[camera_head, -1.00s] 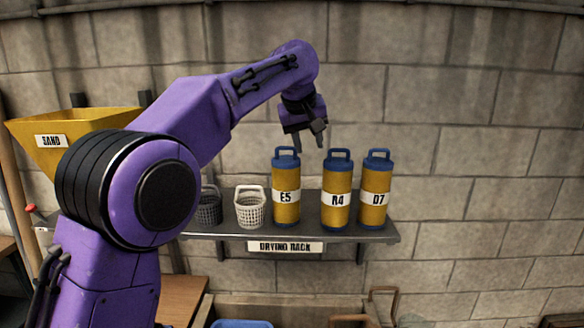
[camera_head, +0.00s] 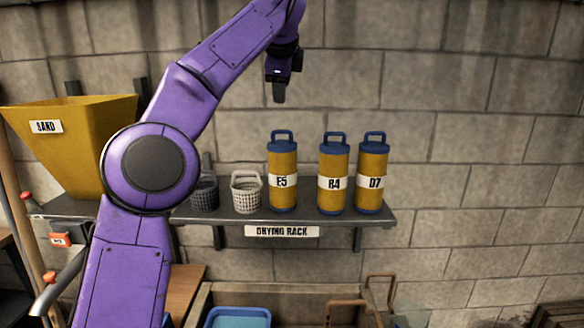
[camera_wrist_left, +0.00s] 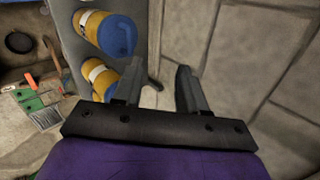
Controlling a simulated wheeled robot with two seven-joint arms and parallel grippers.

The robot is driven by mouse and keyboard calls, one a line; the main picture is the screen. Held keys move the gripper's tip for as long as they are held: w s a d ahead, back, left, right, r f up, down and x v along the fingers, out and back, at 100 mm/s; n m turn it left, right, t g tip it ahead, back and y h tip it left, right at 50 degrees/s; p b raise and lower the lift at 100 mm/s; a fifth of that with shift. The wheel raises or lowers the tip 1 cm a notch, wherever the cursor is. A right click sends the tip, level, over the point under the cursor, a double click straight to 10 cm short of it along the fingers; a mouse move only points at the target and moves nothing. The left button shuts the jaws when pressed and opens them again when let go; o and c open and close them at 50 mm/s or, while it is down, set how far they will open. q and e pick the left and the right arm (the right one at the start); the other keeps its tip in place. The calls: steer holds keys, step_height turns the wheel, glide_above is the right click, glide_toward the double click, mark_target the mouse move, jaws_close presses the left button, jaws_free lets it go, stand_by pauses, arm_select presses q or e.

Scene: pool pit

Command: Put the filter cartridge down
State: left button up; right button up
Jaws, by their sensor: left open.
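Three yellow filter cartridges with blue caps and handles stand upright on the drying rack (camera_head: 240,218). They are labelled E5 (camera_head: 282,160), R4 (camera_head: 333,163) and D7 (camera_head: 372,161). E5 stands a little apart; R4 and D7 are close together. My left gripper (camera_head: 279,92) hangs above E5, clear of its handle, with nothing in it. In the left wrist view its two fingers (camera_wrist_left: 157,85) are spread with an empty gap. Two cartridges show there, one at the top (camera_wrist_left: 108,32) and one partly behind a finger (camera_wrist_left: 99,76). My right gripper is out of view.
A dark basket (camera_head: 205,194) and a white basket (camera_head: 246,194) stand left of E5 on the rack. A yellow sand hopper (camera_head: 75,140) is at the left. A blue tub (camera_head: 238,318) sits below. The rack's right end is close to D7.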

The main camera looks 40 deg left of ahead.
mark_target(284, 144)
arm_select(q)
steer(key=shift+n+g+h, duration=0.5)
steer(key=shift+n+h, duration=0.2)
steer(key=shift+h, duration=0.1)
steer(key=w+f, duration=0.1)
steer(key=f, duration=0.2)
steer(key=w+a+f, duration=0.1)
steer(key=f, duration=0.3)
steer(key=w+a+f, duration=0.1)
steer(key=f, duration=0.3)
steer(key=shift+a+p, duration=0.1)
steer(key=shift+p, duration=0.25)
steer(key=shift+r, duration=0.1)
jaws_close()
